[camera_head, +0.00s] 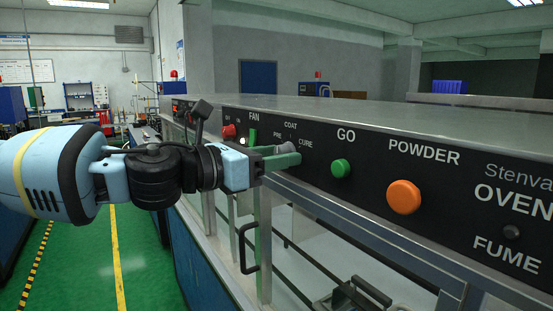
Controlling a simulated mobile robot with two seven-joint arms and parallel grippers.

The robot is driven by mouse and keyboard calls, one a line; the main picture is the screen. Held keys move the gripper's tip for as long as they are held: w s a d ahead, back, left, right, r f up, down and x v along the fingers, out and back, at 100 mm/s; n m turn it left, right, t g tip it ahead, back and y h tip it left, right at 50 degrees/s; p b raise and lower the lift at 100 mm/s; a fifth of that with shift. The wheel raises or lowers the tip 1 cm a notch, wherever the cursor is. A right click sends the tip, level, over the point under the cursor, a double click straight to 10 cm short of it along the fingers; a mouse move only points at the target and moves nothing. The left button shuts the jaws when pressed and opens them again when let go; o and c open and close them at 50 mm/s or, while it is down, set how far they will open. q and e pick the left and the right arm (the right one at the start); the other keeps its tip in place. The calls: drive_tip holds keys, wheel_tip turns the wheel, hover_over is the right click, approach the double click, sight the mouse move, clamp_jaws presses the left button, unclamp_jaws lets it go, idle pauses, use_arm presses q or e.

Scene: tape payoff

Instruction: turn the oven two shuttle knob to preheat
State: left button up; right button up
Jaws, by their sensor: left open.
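The shuttle knob (286,148) appears as a small grey piece on the black front panel, below the word COAT and between PRE and CURE. My left gripper (277,154) comes in from the left, with its fingers right at the knob. It is open, and a green finger lies just below the knob. The gripper hides part of the knob, so its pointer direction and any contact cannot be told. My right gripper is not in view.
The black panel (372,178) also carries a green GO button (340,168), an orange POWDER button (404,197) and a red button (229,131) near FAN. A black door handle (246,249) sticks out below. Green floor (138,262) is clear at the left.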

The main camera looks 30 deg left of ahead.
use_arm(q)
drive_tip(key=shift+c, duration=0.4)
drive_tip(key=c, duration=0.9)
drive_tip(key=shift+o, duration=0.2)
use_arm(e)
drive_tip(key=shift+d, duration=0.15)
use_arm(q)
drive_tip(key=shift+n, duration=0.3)
drive_tip(key=n+b, duration=0.1)
drive_tip(key=n, duration=1)
drive_tip(key=shift+s+r, duration=0.1)
drive_tip(key=shift+r, duration=0.05)
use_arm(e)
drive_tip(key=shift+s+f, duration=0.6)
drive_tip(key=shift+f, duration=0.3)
use_arm(q)
drive_tip(key=shift+n, duration=0.3)
